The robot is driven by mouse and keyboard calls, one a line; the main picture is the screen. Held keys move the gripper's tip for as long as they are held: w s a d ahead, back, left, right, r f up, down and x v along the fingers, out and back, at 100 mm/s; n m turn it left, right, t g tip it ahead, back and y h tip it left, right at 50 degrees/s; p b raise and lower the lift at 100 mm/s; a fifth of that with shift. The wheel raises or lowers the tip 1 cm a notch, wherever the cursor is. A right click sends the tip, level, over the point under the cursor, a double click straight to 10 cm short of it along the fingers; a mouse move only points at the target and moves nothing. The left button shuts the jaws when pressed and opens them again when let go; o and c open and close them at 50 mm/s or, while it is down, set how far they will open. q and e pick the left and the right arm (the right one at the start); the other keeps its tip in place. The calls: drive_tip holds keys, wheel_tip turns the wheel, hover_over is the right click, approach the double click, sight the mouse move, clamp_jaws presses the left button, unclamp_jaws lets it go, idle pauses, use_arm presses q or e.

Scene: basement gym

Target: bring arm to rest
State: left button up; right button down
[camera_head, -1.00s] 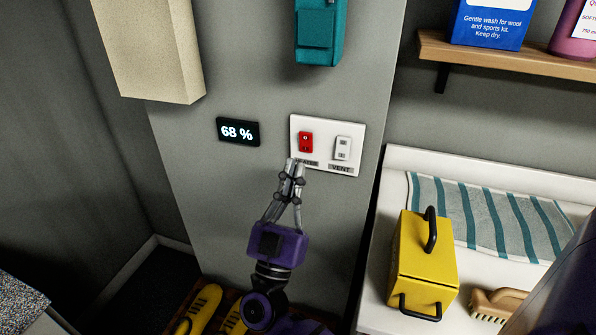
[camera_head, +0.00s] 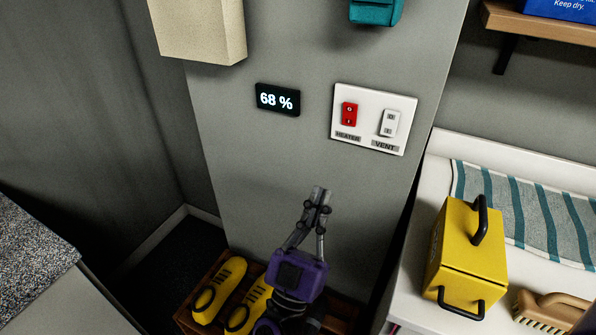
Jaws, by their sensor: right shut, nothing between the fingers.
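My right gripper (camera_head: 319,193) is purple with grey fingers. It is shut and empty, pointing up in front of the grey wall, below the switch plate (camera_head: 400,146) and apart from it. The plate carries a red HEATER switch (camera_head: 349,114) and a white VENT switch (camera_head: 389,123). A black display (camera_head: 278,99) reading 68 % is on the wall to the left of the plate. My left gripper is not in view.
A yellow box (camera_head: 463,255) with black handles, a striped towel (camera_head: 525,215) and a brush (camera_head: 550,308) are on the white surface at right. Yellow shoes (camera_head: 220,290) stand on a wooden rack beside my right gripper. A beige box (camera_head: 200,30) hangs above.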

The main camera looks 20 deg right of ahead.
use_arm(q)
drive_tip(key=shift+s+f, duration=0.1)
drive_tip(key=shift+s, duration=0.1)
use_arm(e)
drive_tip(key=w+a+f+n+t+y, duration=0.1)
drive_tip(key=w+a+n+t+y, duration=0.45)
drive_tip(key=y, duration=0.55)
drive_tip(key=a+f+n+g+y+p, duration=0.2)
drive_tip(key=a+f+n+y, duration=0.3)
drive_tip(key=f+y, duration=0.4)
drive_tip(key=s+d+f+g+y+p, duration=0.1)
drive_tip(key=s+f+g+y+p, duration=0.15)
drive_tip(key=s+f+g, duration=0.55)
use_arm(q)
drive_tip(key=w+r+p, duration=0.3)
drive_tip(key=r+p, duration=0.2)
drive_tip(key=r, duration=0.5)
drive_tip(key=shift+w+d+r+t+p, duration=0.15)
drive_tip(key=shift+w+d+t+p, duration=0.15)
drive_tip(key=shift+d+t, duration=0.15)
use_arm(e)
drive_tip(key=s+d+f+g+h, duration=0.1)
drive_tip(key=s+d+f, duration=0.3)
drive_tip(key=s, duration=0.7)
drive_tip(key=s+d+f+g+h, duration=0.1)
drive_tip(key=s+d+f+g, duration=0.2)
drive_tip(key=s+d+f, duration=0.2)
drive_tip(key=s+f, duration=0.3)
drive_tip(key=s, duration=0.4)
drive_tip(key=shift+g, duration=0.35)
